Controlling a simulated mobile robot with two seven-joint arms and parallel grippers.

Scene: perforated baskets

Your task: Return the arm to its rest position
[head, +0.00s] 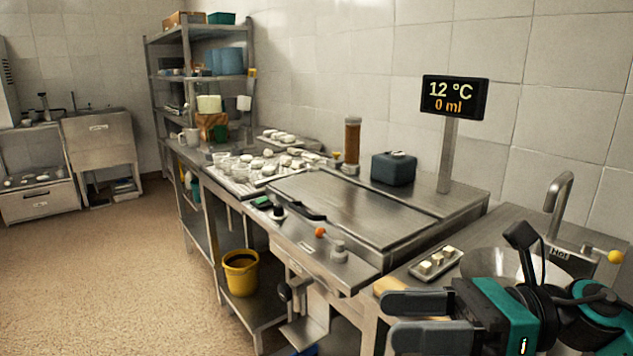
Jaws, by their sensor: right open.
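My right gripper (392,318) is at the lower right of the head view, in front of the steel bench. Its two dark fingers point left, one above the other, with a clear gap between them. It is open and nothing shows between the fingers. The teal and black wrist of my right arm (505,312) reaches in from the right edge and hides part of the sink and the counter front. My left arm and gripper are not in view.
A steel bench (350,208) carries a display post (447,155), a dark blue box (393,169) and knobs. A small tray of pale blocks (435,263) and a sink tap (560,190) are near my arm. A yellow bucket (240,272) stands below. Floor at left is clear.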

